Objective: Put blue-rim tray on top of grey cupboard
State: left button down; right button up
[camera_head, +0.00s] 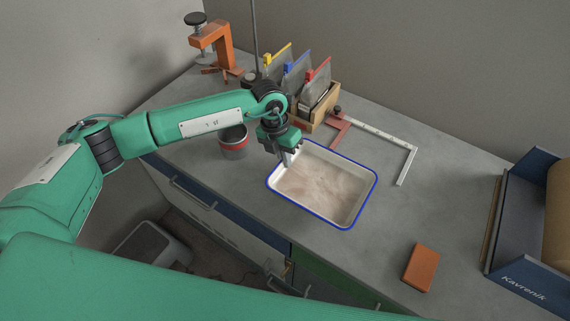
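The blue-rim tray (352,217) is a shallow metal pan with a brownish, streaked inside. It appears to lie flat on the bench, near its front edge. My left gripper (287,158) points down at the tray's upper left rim. Its fingers overlap the rim, but I cannot tell whether they grip it. My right gripper is not in view. No grey cupboard can be clearly made out; a low grey-white box with a dark top panel (150,246) stands on the floor at lower left, partly hidden by my arm.
A grey can with a red band (234,146) stands left of the tray. Behind are a wooden file holder (320,108), a metal square (385,137) and an orange clamp (224,47). An orange-brown block (420,267) and blue box (527,285) are at right.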

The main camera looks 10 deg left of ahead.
pick_arm(q)
jog(key=x, duration=0.3)
jog(key=shift+a+f+p, duration=0.2)
jog(key=shift+a+p, duration=0.05)
jog(key=shift+p, duration=0.1)
jog(key=shift+w+f, duration=0.1)
jog(key=shift+f, duration=0.25)
jog(key=shift+f, duration=0.2)
jog(key=c, duration=1.7)
grip_release()
jog(key=shift+r, duration=0.15)
